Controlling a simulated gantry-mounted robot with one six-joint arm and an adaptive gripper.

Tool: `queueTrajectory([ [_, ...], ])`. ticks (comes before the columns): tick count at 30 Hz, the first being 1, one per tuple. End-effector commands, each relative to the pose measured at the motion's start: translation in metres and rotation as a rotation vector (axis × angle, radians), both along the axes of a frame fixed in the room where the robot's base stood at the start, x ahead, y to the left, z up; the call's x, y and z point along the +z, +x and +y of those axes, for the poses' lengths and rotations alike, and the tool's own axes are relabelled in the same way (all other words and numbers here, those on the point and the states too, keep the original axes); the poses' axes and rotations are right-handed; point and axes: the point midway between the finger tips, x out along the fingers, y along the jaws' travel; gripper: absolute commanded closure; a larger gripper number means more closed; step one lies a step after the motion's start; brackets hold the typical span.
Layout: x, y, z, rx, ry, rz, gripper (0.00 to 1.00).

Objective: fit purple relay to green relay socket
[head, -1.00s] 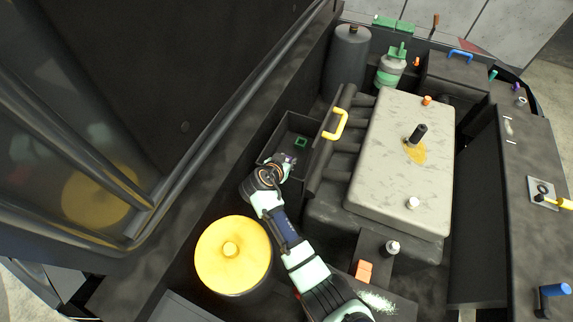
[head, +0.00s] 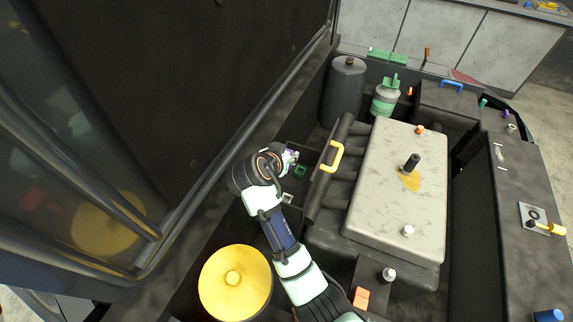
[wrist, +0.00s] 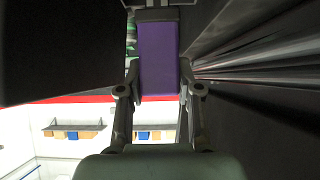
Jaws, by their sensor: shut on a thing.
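My gripper (wrist: 158,82) is shut on the purple relay (wrist: 158,55), which fills the gap between the two fingers in the wrist view. In the head view the gripper (head: 290,160) and a small bit of the purple relay (head: 291,153) show above the dark open box, mostly covered by my wrist. The green relay socket (head: 300,171) is a small green square in that box, just below and right of the gripper in the picture. The relay appears apart from the socket; its height above it is hard to tell.
A dark manifold with a yellow handle (head: 331,157) stands right of the box. A large dark panel (head: 230,80) rises on the left. A yellow round cap (head: 234,283) lies in front, and a grey engine cover (head: 395,190) is further right.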

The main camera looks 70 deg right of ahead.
Motion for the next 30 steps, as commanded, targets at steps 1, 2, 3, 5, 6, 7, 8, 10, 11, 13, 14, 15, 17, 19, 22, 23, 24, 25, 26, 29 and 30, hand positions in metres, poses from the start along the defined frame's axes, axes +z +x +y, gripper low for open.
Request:
queueTrajectory([
  [1, 0.005, 0.0, 0.0, 0.001, -0.001, -0.001, 1.0],
  [2, 0.007, 0.0, 0.0, 0.001, -0.001, 0.0, 1.0],
  [3, 0.008, 0.0, 0.0, 0.001, -0.001, 0.0, 1.0],
  [5, 0.009, 0.0, 0.0, 0.001, 0.0, 0.001, 1.0],
  [6, 0.007, 0.0, -0.001, 0.001, 0.0, 0.001, 1.0],
  [7, 0.005, 0.001, -0.004, 0.0, -0.001, 0.002, 1.0],
  [8, 0.0, 0.001, -0.008, 0.0, -0.001, 0.003, 1.0],
  [10, -0.015, 0.004, -0.024, -0.002, -0.003, 0.007, 1.0],
  [11, -0.023, 0.005, -0.033, -0.003, -0.004, 0.007, 1.0],
  [13, -0.044, 0.007, -0.059, -0.004, -0.006, 0.011, 1.0],
  [14, -0.053, 0.007, -0.07, -0.004, -0.005, 0.012, 1.0],
  [15, -0.064, 0.007, -0.085, -0.003, -0.005, 0.011, 1.0],
  [17, -0.078, 0.006, -0.104, -0.003, -0.005, 0.01, 1.0],
  [19, -0.09, 0.005, -0.121, -0.002, -0.003, 0.005, 1.0],
  [22, -0.098, 0.002, -0.135, -0.002, -0.001, 0.001, 1.0],
  [23, -0.099, 0.002, -0.138, -0.001, -0.001, 0.001, 1.0],
  [24, -0.1, 0.002, -0.139, 0.0, -0.001, 0.0, 1.0],
  [25, -0.1, 0.002, -0.14, 0.0, -0.001, 0.0, 1.0],
  [26, -0.1, 0.002, -0.141, 0.001, -0.001, -0.001, 1.0],
  [29, -0.099, 0.002, -0.14, 0.001, -0.001, -0.001, 1.0],
  [30, -0.099, 0.002, -0.14, 0.001, -0.001, -0.001, 1.0],
])
